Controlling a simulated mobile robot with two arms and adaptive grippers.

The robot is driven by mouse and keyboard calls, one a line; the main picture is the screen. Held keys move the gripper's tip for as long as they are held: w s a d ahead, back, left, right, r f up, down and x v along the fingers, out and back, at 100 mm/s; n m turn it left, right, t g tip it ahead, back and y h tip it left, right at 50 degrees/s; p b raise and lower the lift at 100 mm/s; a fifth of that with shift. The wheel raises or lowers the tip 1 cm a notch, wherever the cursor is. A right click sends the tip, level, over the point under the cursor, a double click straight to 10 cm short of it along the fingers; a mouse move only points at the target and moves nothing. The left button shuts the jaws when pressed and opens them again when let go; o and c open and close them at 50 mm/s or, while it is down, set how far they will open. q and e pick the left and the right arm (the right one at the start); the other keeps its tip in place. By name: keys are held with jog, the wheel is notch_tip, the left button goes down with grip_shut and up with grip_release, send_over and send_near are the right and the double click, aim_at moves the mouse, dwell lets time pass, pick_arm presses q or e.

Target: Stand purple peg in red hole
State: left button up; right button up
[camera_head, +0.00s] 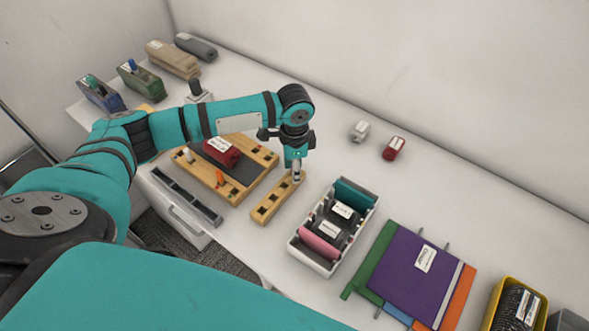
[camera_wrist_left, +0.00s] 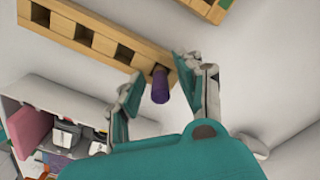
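The purple peg (camera_wrist_left: 160,86) stands in the end hole of a narrow wooden rack (camera_head: 272,203); the rack also shows in the left wrist view (camera_wrist_left: 100,36). My left gripper (camera_head: 297,176) is over that rack end. In the left wrist view its fingers (camera_wrist_left: 160,88) are spread on either side of the peg, with gaps visible. The gripper hides the peg in the head view. A wooden board (camera_head: 243,191) with dark square holes holds an orange peg (camera_head: 219,178) and a white peg (camera_head: 188,155). I cannot make out a red-marked hole. My right gripper is not in view.
A dark red object (camera_head: 221,151) lies on the board. A white bin (camera_head: 317,265) with packages stands right of the rack. Folders (camera_head: 415,275) lie further right. A black tray (camera_head: 186,197) runs along the front edge. The table's back middle is mostly clear.

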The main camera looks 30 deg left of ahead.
pick_arm(q)
jog(key=c, duration=0.6)
jog(key=shift+r, duration=0.1)
